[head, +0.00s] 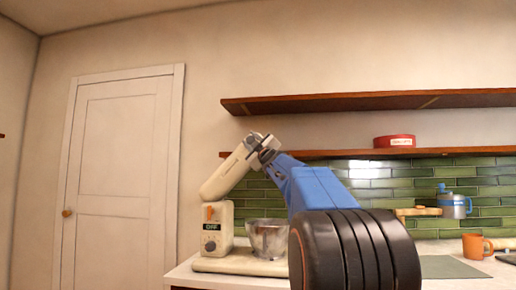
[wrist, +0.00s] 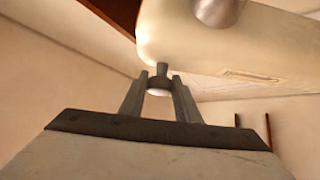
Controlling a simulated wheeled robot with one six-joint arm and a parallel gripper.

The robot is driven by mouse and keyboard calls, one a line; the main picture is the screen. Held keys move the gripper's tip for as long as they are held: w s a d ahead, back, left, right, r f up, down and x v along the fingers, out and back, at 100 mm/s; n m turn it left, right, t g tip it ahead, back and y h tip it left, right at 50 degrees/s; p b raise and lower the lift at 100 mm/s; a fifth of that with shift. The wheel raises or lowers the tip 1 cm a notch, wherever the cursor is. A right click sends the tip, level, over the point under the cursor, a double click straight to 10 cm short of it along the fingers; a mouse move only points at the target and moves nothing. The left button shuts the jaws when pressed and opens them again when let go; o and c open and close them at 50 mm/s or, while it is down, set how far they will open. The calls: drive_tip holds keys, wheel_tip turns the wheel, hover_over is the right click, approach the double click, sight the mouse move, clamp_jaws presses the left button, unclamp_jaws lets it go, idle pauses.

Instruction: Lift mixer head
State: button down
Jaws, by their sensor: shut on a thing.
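The cream stand mixer stands on the left end of the counter in the head view. Its mixer head (head: 224,175) is tilted steeply up, with its front end high. The mixer base (head: 221,262) carries a metal bowl (head: 268,238), an orange lever (head: 209,213) and an "OFF" label. My gripper (head: 258,143) is at the raised front end of the head. In the wrist view the head (wrist: 240,45) fills the upper right, and my gripper (wrist: 162,72) is shut on a small part at its edge. The exact grip is small in the picture.
A wooden shelf (head: 290,154) runs close to the right of the raised head, with another shelf (head: 370,101) above. A red tin (head: 394,141) sits on the lower one. A blue-topped jug (head: 454,204) and an orange mug (head: 475,246) are at the right. A closed door (head: 120,185) is at the left.

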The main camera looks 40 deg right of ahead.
drive_tip(key=w+a+r+n+g+y, duration=0.2)
drive_tip(key=w+a+r+n, duration=0.3)
drive_tip(key=w+a, duration=0.3)
drive_tip(key=shift+w+n+g+y, duration=0.4)
drive_tip(key=shift+w+n+y, duration=0.1)
drive_tip(key=shift+w+y, duration=0.25)
drive_tip(key=shift+a, duration=0.1)
idle(0.3)
drive_tip(key=c, duration=1.4)
unclamp_jaws()
drive_tip(key=shift+o, duration=0.2)
drive_tip(key=shift+s, duration=0.1)
drive_tip(key=v, duration=1.7)
drive_tip(key=shift+s, duration=0.1)
